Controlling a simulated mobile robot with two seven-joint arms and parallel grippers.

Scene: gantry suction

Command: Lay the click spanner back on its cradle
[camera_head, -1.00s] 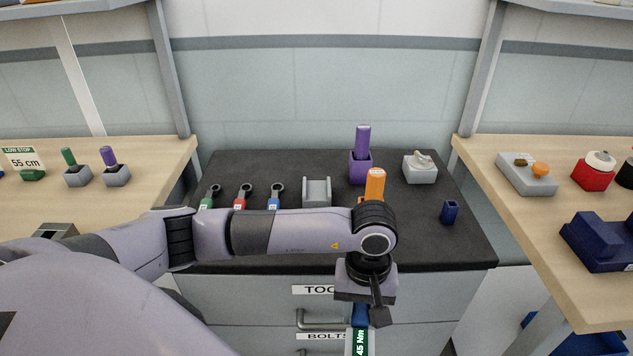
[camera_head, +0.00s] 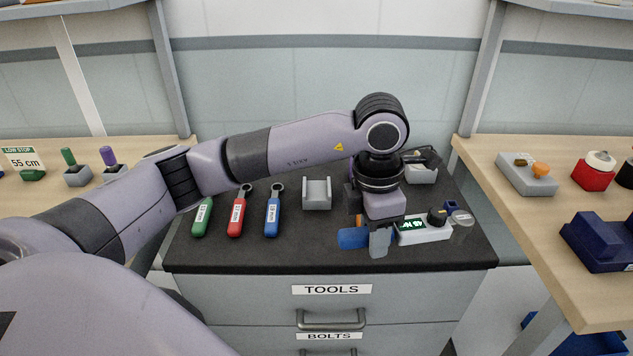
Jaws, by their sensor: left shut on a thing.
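My left gripper (camera_head: 380,238) is shut on the click spanner (camera_head: 424,233), over the right part of the dark bench top. The spanner lies across the view. Its blue handle (camera_head: 352,238) shows left of the fingers; a pale body with a green display, a black knob and a round end shows to the right. I cannot tell how high above the bench it is. A grey U-shaped cradle (camera_head: 317,202) stands empty on the bench, left of the gripper and apart from it. My right gripper is not in view.
Green (camera_head: 202,217), red (camera_head: 237,215) and blue (camera_head: 273,215) wrenches lie left of the cradle. A grey block (camera_head: 421,174) stands behind the gripper. My arm hides the purple holder and most of the orange tool. The bench front (camera_head: 300,256) is clear.

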